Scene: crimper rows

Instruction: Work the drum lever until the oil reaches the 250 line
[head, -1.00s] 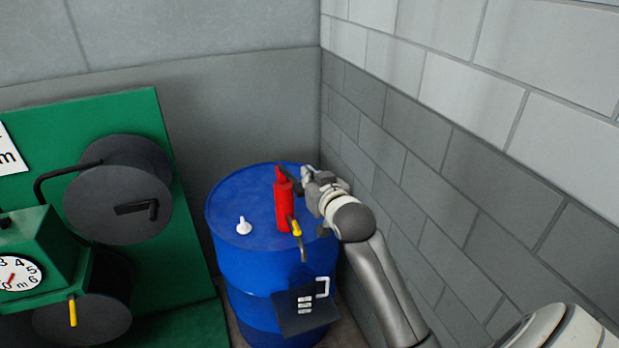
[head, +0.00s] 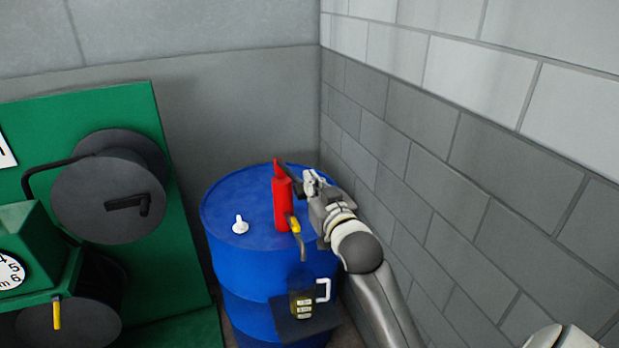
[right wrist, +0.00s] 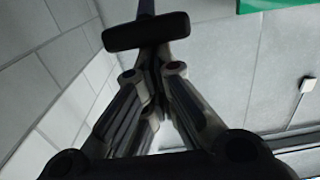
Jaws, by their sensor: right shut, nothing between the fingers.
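The blue drum (head: 240,275) stands in the corner with a red pump (head: 282,205) upright on its top. A dark lever (head: 287,166) runs from the pump's head toward my right gripper (head: 311,180), which is at the lever's right end. In the right wrist view a dark bar (right wrist: 146,31) lies across the fingertips, which are shut with nothing between them. A yellow-banded spout (head: 295,226) points down toward a jug (head: 302,306) with a white handle (head: 322,290). The jug holds olive-yellow oil; its marks are too small to read. My left gripper is out of view.
The jug stands on a dark shelf (head: 282,328) at the drum's front. A white cap (head: 240,225) sits on the drum top. A green panel with dark reels (head: 108,197) is at left. The block wall (head: 450,190) is close on my right arm's side.

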